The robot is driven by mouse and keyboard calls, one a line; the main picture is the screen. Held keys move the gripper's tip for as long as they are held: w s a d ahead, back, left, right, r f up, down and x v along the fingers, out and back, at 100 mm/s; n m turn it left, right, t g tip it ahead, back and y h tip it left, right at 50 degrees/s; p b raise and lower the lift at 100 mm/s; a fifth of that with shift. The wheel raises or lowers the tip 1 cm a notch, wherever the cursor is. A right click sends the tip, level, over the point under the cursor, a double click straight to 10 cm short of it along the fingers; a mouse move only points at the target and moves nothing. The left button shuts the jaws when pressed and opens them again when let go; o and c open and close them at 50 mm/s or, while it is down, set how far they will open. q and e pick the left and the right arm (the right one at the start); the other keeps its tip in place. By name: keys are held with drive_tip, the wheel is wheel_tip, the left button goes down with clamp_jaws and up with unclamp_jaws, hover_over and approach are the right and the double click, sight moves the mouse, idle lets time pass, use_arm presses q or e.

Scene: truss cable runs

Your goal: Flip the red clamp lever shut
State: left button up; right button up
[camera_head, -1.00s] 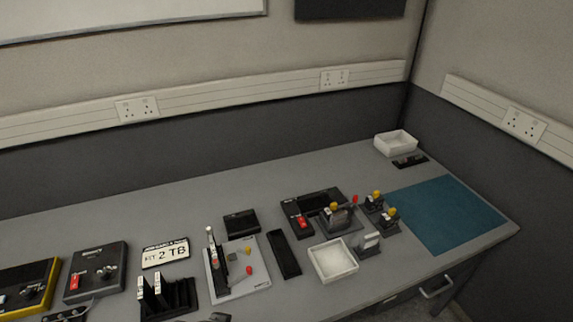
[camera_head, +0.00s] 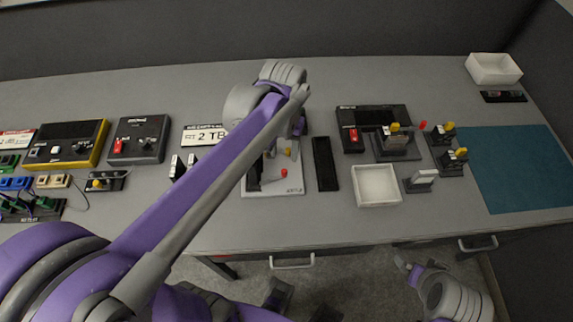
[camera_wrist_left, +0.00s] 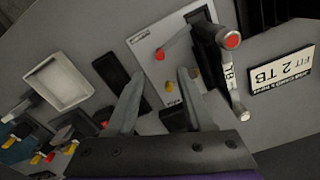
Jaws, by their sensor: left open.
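A pale plate (camera_head: 285,190) lies on the bench near the middle. A red knob (camera_head: 284,173) and a yellow knob (camera_head: 288,152) show on it. In the left wrist view the red knob (camera_wrist_left: 159,55) ends a short lever. A black unit beside it carries a light, labelled bar with a red round end (camera_wrist_left: 232,40). I cannot tell which red part is the clamp lever. My left gripper (camera_wrist_left: 160,78) is open and empty above the plate, its fingers apart from the knobs. In the head view my left arm hides part of the plate.
A black tray (camera_head: 326,165) and a white tray (camera_head: 376,186) lie right of the plate. A label sign reading 2 TB (camera_head: 204,136) lies left. Fixtures with yellow and red knobs (camera_head: 397,142) stand further right. The teal mat (camera_head: 520,165) is clear.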

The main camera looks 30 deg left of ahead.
sight(284, 171)
use_arm(q)
wheel_tip(284, 171, down, 9)
drive_tip(key=shift+r+b, duration=0.1)
drive_tip(key=shift+b, duration=0.35)
clamp_jaws()
